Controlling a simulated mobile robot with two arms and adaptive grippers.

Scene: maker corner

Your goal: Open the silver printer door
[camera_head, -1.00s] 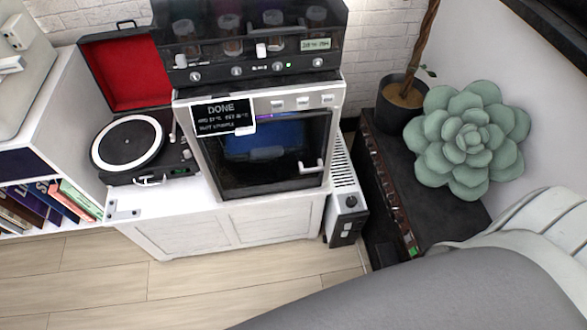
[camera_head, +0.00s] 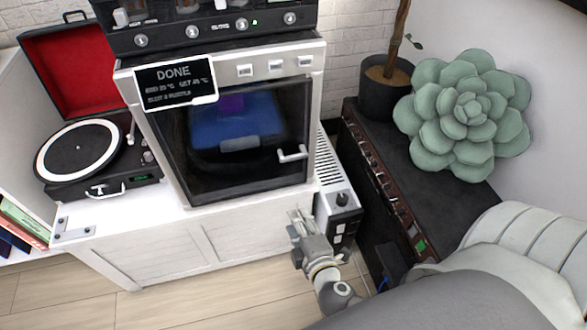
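The silver printer (camera_head: 228,72) stands on a white cabinet. Its front door (camera_head: 180,172) has a dark glass pane in a silver frame and is shut. A blue and purple shape shows dimly behind the glass. A small silver handle (camera_head: 293,153) sits on the right side of the door. My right gripper (camera_head: 300,215) is below the handle, in front of the cabinet's right end. Its fingers point up toward the printer, look apart, and hold nothing that I can see. It does not touch the handle. My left gripper is out of view.
A white heater-like box (camera_head: 342,200) stands right of the cabinet, close to my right gripper. A dark unit with knobs (camera_head: 372,158) bears a potted plant (camera_head: 385,90) and a green succulent (camera_head: 465,105). A red-lidded record player (camera_head: 85,152) is at left. The floor in front is clear.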

